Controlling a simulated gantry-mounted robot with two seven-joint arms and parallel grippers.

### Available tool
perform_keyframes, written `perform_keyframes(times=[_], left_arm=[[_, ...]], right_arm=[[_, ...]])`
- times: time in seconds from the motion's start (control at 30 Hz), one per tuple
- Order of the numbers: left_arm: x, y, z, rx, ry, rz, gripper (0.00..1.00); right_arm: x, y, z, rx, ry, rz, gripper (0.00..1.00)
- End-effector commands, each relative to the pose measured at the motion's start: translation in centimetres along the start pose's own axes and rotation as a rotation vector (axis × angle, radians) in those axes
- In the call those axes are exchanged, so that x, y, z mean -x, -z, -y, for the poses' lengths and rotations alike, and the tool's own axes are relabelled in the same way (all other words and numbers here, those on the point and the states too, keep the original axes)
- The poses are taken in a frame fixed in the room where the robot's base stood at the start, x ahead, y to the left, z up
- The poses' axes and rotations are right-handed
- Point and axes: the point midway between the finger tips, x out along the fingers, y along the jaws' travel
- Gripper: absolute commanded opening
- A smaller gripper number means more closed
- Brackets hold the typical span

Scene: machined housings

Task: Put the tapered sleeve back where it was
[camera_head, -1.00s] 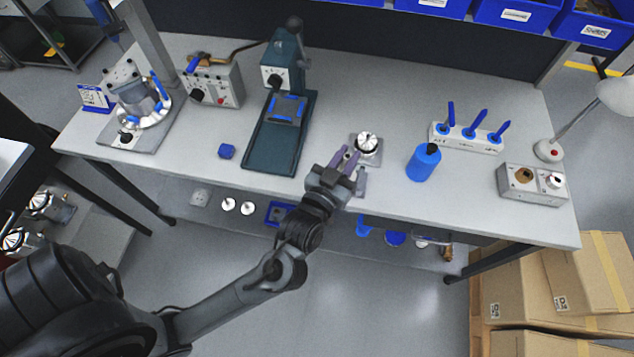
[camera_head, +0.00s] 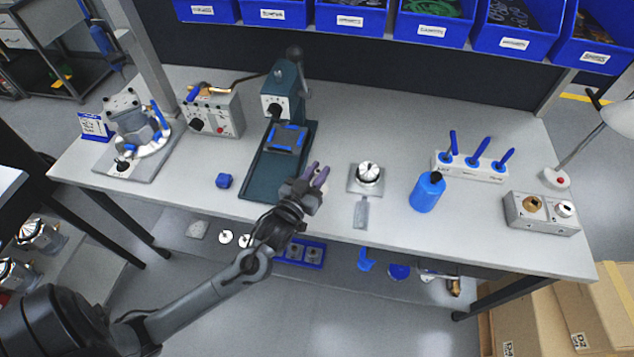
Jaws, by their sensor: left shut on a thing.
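My left gripper (camera_head: 318,174) is over the front part of the bench, between the green press and a small metal plate fixture. Its purple fingers are closed on a small pale thing, mostly hidden between them; I take this to be the tapered sleeve, but its shape is not clear. The plate fixture (camera_head: 356,186) to the right carries a round silver part (camera_head: 369,172) and has a flat grey tab in front. A grey box (camera_head: 517,217) at the right holds a brass piece (camera_head: 532,204) and a silver piece (camera_head: 565,209). My right gripper is not in view.
A blue bottle (camera_head: 427,192) and a rack of blue-handled tools (camera_head: 470,167) stand to the right. Bare bench lies around the plate fixture.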

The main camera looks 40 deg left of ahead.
Motion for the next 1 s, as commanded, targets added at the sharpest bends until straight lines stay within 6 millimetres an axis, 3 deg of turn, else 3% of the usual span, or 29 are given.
perform_keyframes(times=[0.17, 0.43, 1.0], left_arm=[[-0.1, -0.8, 0.2, -0.001, 0.000, 0.001, 0.00], [0.0, -3.9, 0.1, -0.001, 0.000, 0.001, 0.00], [0.0, -4.9, 0.1, 0.000, 0.001, 0.001, 0.00]], right_arm=[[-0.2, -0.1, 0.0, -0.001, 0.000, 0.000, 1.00], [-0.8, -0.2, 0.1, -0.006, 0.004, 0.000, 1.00], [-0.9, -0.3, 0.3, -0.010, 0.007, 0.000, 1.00]])
